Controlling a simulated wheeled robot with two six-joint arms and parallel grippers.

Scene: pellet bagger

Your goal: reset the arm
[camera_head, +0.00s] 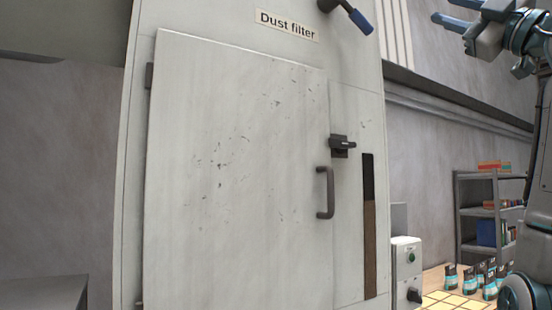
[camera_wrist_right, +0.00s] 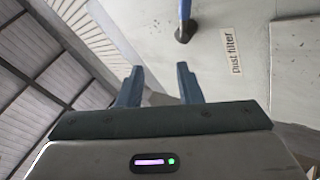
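My right gripper (camera_head: 456,20) is raised at the upper right of the head view, its arm coming in from the right edge. Its two fingers stand apart with nothing between them; they also show in the right wrist view (camera_wrist_right: 159,88). The fingers point toward the upper part of the dust filter cabinet, clear of it. My left gripper is not in view.
The dust filter cabinet (camera_head: 345,105) fills the middle, its door (camera_head: 240,170) looking closed, with a handle (camera_head: 325,192) and latch (camera_head: 342,145). A blue-handled lever (camera_head: 360,20) sticks out on top. A control box (camera_head: 406,265), shelf (camera_head: 490,175) and several bags (camera_head: 470,280) stand right.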

